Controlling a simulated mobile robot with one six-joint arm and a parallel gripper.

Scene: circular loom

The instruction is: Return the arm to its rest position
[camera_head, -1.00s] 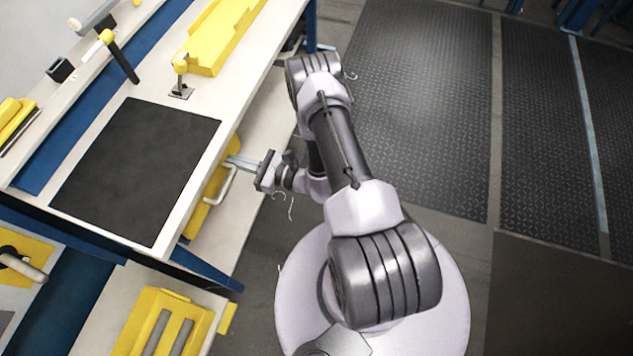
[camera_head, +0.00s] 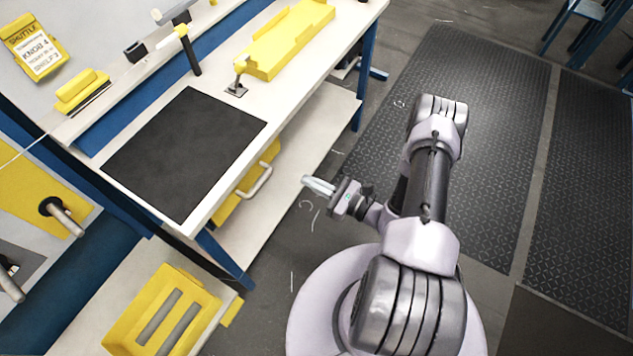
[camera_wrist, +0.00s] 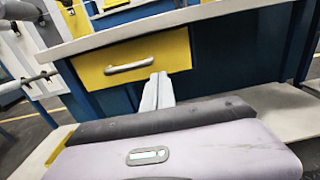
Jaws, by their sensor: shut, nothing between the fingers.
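My gripper (camera_head: 319,186) is shut and empty in the head view. It points left toward the workbench (camera_head: 232,218), held out in front of the bench's edge and apart from it. My arm is folded, with its elbow up at the back right. In the wrist view the closed fingers (camera_wrist: 157,92) point at a yellow drawer (camera_wrist: 133,58) with a grey handle. The drawer (camera_head: 247,190) shows under the bench top in the head view and looks shut.
A black mat (camera_head: 185,150) lies on the bench. Behind it are a yellow tray (camera_head: 290,40) and a small clamp stand (camera_head: 238,82). A yellow slotted box (camera_head: 168,312) sits on a low surface at the lower left. Dark floor mats (camera_head: 480,130) leave open floor on the right.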

